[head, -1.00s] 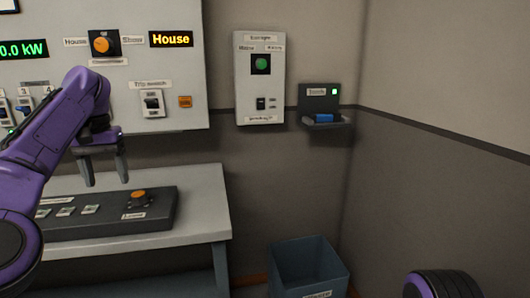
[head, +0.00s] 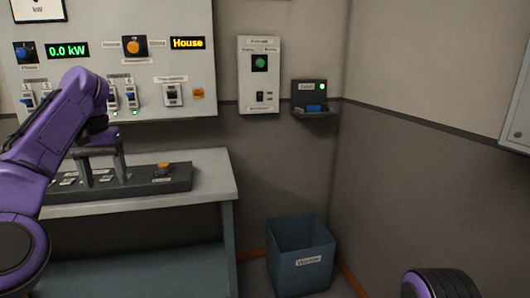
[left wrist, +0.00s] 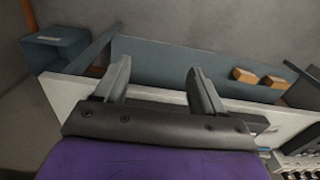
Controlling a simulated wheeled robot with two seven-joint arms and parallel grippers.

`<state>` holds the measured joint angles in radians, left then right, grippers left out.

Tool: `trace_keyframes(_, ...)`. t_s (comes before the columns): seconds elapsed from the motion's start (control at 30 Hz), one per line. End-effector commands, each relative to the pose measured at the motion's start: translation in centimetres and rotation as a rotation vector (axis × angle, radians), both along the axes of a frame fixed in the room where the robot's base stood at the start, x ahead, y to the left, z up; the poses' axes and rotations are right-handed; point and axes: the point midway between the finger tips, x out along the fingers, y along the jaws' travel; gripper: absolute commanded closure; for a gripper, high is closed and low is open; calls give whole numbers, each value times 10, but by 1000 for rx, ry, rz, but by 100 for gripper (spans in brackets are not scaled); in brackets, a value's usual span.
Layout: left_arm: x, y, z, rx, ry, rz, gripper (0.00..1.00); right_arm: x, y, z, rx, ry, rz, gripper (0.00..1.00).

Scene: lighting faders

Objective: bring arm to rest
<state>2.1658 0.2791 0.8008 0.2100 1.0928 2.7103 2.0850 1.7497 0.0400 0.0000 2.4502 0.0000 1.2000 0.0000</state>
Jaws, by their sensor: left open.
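My left arm (head: 50,135) is purple and comes in from the left in the head view. Its gripper (head: 105,184) points down in front of the dark console on the bench, with its two fingers apart and nothing between them. In the left wrist view the same open gripper (left wrist: 158,85) shows its two grey fingers over the bench edge. Only a purple and black rounded part of my right arm (head: 440,284) shows at the bottom right; its gripper is out of view.
A bench (head: 207,189) carries the console (head: 178,183) with an orange knob. A small box (head: 259,75), a shelf (head: 314,112) and a blue-grey bin (head: 300,262) are to the right. Floor space beside the bin looks clear.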

Motion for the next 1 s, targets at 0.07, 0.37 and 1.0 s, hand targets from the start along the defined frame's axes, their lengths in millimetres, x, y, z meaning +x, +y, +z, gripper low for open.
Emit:
trace_keyframes(0.07,0,2,0,9,-3,-63,30,0,0,0,0,0,0,57)
trace_keyframes(0.37,8,25,-5,191,35,-418,30,0,0,0,-1,-1,0,57)
trace_keyframes(1.0,88,-42,-183,-688,-1742,2107,30,0,0,32,0,0,0,57)
